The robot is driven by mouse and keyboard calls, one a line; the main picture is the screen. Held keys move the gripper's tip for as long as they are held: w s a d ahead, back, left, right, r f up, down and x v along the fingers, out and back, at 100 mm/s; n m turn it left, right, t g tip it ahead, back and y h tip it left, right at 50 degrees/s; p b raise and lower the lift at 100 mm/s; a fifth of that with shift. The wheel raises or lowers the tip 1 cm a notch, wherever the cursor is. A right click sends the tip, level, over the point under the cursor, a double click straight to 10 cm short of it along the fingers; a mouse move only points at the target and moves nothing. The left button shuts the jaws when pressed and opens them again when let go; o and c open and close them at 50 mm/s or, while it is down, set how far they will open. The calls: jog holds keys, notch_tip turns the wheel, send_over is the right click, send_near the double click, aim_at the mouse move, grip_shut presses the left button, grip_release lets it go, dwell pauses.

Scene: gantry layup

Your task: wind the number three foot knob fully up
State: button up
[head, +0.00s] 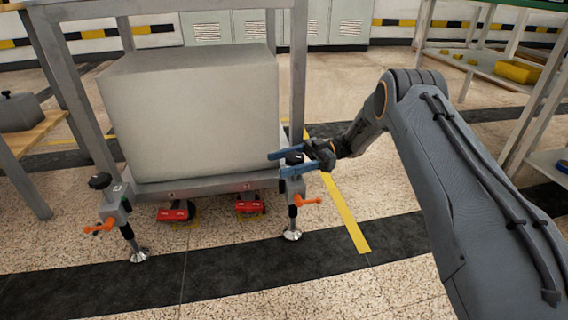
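A grey steel frame (205,186) stands on levelling feet. Its left front foot (139,256) has a black knob (100,181) and an orange lever (99,226). Its right front foot (292,235) has an orange lever (307,200). My gripper (277,164) is at the top of that right foot, its two blue fingers apart. A dark shape, apparently that foot's knob, shows between the fingers; whether they touch it I cannot tell. No foot number is readable. Both front feet's pads appear to be on the floor.
A large grey block (190,115) fills the frame's lower bay. Two red units (175,212) (249,204) sit beneath it. A wooden bench (30,135) is at the left; a shelved rack (490,65) with a yellow bin (517,72) is at the right. The floor in front is clear.

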jog(key=p+v, duration=0.1)
jog(key=v, duration=0.6)
jog(key=shift+w+d, duration=0.2)
jog(key=shift+d, duration=0.1)
dwell(0.3)
